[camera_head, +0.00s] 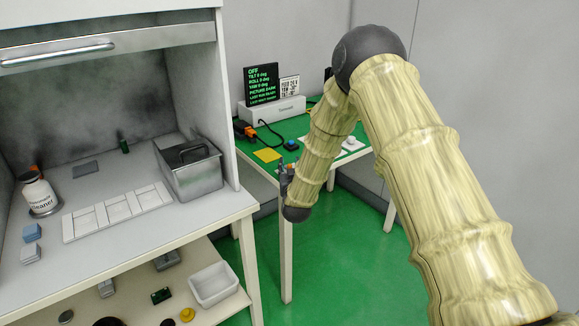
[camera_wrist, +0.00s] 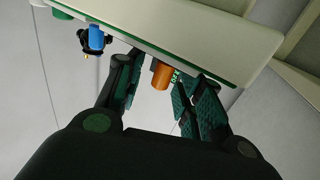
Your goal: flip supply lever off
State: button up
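I cannot single out the supply lever with certainty. An orange and black part (camera_head: 245,130) sits at the left end of the white console (camera_head: 272,110) on the green table (camera_head: 297,128). In the wrist view an orange cylinder (camera_wrist: 162,75) shows between and beyond my fingertips, apparently untouched. I cannot tell whether these are the same part. My gripper (camera_wrist: 158,85) has its fingers apart and holds nothing visible. In the head view my gripper (camera_head: 287,178) is small and partly hidden by my arm, by the table's near edge.
A black screen (camera_head: 263,86) reads OFF in green. A blue button (camera_head: 291,145), yellow square (camera_head: 267,155) and white knob (camera_head: 350,141) are on the table. A blue and black part (camera_wrist: 95,38) shows in the wrist view. A workbench (camera_head: 110,245) stands left.

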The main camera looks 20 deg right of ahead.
jog(key=shift+w, duration=0.2)
grip_shut()
jog(key=shift+h, duration=0.3)
jog(key=shift+r+m+g+h, duration=0.2)
jog(key=shift+m+g+h, duration=0.3)
jog(key=shift+m+h, duration=0.6)
